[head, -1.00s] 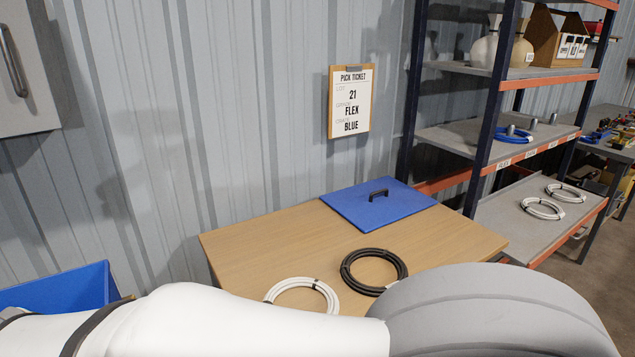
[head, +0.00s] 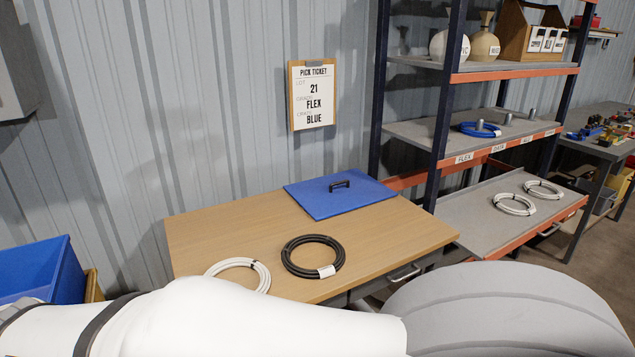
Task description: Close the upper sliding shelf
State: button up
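A shelf rack with dark blue posts and orange beams stands at the right. Its middle shelf (head: 415,133) carries a blue cable coil (head: 478,129), several grey pegs and labels such as FLEX and DATA along the front edge. Below it, a grey sliding shelf (head: 470,222) with an orange front edge sticks out toward me past the posts. Two white cable coils (head: 514,204) lie on it. A handle (head: 550,229) shows under its front edge. I cannot tell which shelf is the upper sliding one. My gripper is out of view; only my arm shows across the bottom.
A wooden table (head: 220,230) stands left of the rack, with a blue lid (head: 335,200), a black coil (head: 312,257) and a white coil (head: 240,264). A blue bin (head: 40,268) is at the left. A cluttered workbench (head: 600,150) stands at the far right.

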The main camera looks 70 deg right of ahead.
aim_at(487, 232)
jog(key=z, duration=0.65)
jog(key=k, duration=0.1)
jog(key=z, duration=3.2)
jog(key=i, duration=1)
jog(key=u, duration=0.15)
jog(key=k, duration=0.35)
jog(key=z, duration=0.75)
jog(key=i, duration=1.55)
jog(key=z, duration=0.05)
